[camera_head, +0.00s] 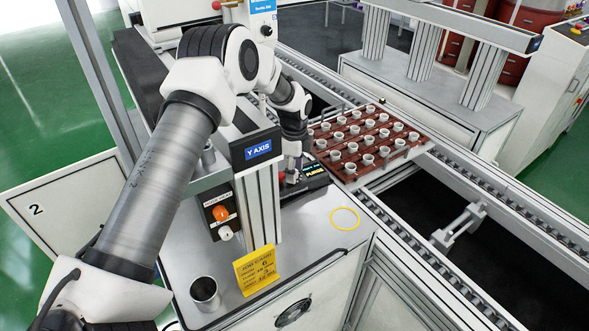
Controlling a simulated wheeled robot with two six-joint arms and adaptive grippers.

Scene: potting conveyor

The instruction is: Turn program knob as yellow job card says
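The yellow job card (257,270) stands on the grey worktop near the front; its heading reads JOB CARD, and its smaller lines are too fine to read surely. A small control panel on the post behind it carries an orange knob (220,213) and a white knob (226,233). I cannot tell which is the program knob. My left gripper (291,174) points down beside a dark device (315,171) with a lit label, behind the Y AXIS post. Its fingertips are small and partly hidden, so its opening and any contact are unclear. My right gripper is out of view.
A metal cup (205,291) stands left of the card. A yellow ring (344,219) marks the bare worktop at right. A brown tray (414,153) of white pots sits on the conveyor (500,204). The Y AXIS post (258,205) stands beside the panel.

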